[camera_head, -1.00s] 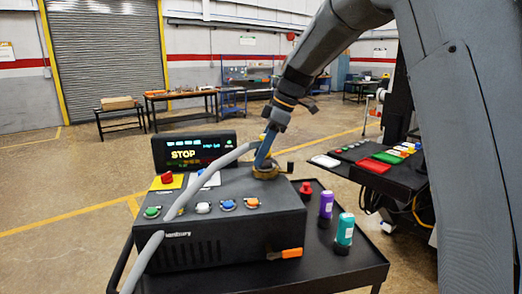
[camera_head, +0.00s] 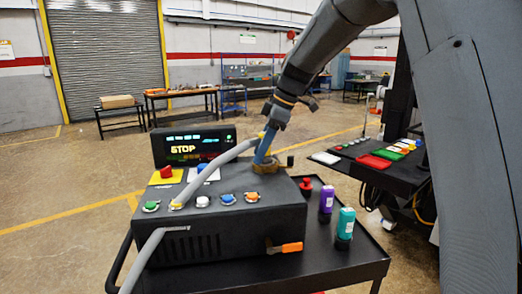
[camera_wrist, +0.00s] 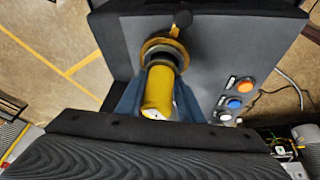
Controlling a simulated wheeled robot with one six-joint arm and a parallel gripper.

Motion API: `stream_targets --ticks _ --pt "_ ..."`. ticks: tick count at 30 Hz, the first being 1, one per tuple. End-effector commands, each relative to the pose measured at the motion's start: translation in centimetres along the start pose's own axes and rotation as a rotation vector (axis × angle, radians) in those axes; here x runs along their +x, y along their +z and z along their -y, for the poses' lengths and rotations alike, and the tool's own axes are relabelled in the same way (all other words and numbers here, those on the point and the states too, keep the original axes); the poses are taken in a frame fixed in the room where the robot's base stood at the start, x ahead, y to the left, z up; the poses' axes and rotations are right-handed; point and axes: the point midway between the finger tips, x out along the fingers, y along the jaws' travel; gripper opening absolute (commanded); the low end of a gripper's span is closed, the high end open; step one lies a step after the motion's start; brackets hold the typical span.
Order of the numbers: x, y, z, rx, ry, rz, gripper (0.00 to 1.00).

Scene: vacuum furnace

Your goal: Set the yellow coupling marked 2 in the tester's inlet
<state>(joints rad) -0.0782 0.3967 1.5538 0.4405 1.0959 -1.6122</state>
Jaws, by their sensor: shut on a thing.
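The tester is a dark box (camera_head: 215,243) with a lit STOP display (camera_head: 195,148) behind it. Its inlet is a brass-coloured ring (camera_head: 262,168) at the right of the top, seen close up in the wrist view (camera_wrist: 170,45). My gripper (camera_head: 264,152) is above this ring, pointing down. In the wrist view my blue fingers (camera_wrist: 162,80) are shut on the yellow coupling (camera_wrist: 158,95). Its far end is at the ring and looks lined up with it; how deep it sits is hidden. A pale label shows on the coupling, but I cannot read a number.
A side table (camera_head: 400,165) holds coloured pieces.

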Motion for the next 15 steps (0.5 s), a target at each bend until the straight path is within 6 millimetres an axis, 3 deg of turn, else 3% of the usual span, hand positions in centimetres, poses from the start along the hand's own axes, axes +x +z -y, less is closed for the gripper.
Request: stream_targets --ticks 1,4,5,15 --pt "1.28 0.85 0.45 0.004 -0.021 0.011 0.37" --pt "1.27 0.85 0.46 0.004 -0.022 0.011 0.54" --pt "1.26 0.85 0.47 0.005 -0.022 0.011 0.56" --pt "1.22 0.88 0.58 0.005 -0.027 0.011 0.56"
